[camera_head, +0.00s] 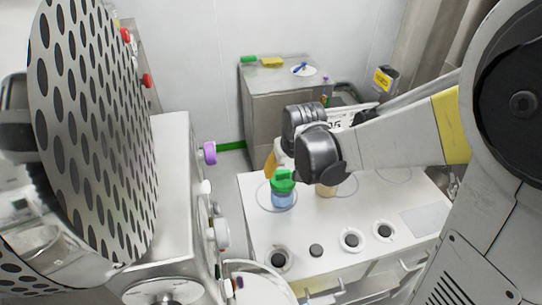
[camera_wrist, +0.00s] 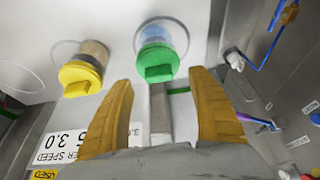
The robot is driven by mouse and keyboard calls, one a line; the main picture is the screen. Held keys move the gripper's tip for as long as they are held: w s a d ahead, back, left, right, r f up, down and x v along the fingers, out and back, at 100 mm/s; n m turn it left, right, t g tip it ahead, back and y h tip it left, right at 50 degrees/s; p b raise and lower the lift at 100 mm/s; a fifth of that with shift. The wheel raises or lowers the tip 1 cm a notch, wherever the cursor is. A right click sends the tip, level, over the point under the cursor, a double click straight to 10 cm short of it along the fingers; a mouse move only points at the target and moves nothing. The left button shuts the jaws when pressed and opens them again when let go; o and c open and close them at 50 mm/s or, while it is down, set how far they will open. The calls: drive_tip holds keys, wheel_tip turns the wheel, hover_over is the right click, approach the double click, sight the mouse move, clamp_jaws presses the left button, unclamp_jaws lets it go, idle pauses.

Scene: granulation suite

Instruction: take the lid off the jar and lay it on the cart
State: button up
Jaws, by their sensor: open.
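A jar with blue contents (camera_head: 282,201) and a green lid (camera_head: 283,182) stands upright on the white top of the cart (camera_head: 262,232). The lid is on the jar. In the wrist view the green lid (camera_wrist: 156,66) lies just beyond my fingertips, between them in the picture. A second jar with tan contents (camera_wrist: 92,50) and a yellow lid (camera_wrist: 80,78) stands beside it. In the head view my arm mostly hides that jar (camera_head: 326,190). My gripper (camera_wrist: 161,76) is open and empty; it shows in the head view near the green lid (camera_head: 271,160).
Several round ports (camera_head: 351,241) line the cart's front, and a grey pad (camera_head: 426,219) lies at its right. A perforated metal disc (camera_head: 90,130) and a machine with knobs (camera_head: 209,153) stand at left. A steel cabinet (camera_head: 275,105) stands behind.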

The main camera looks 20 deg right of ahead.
sight(283, 172)
drive_tip(key=b+x, duration=0.1)
drive_tip(key=x, duration=0.1)
drive_tip(key=b+x, duration=0.1)
drive_tip(key=x, duration=0.2)
drive_tip(key=shift+w+d, duration=0.15)
drive_tip(key=shift+w, duration=0.3)
drive_tip(key=shift+r, duration=0.1)
drive_tip(key=shift+c, duration=0.4)
drive_tip(key=c, duration=1)
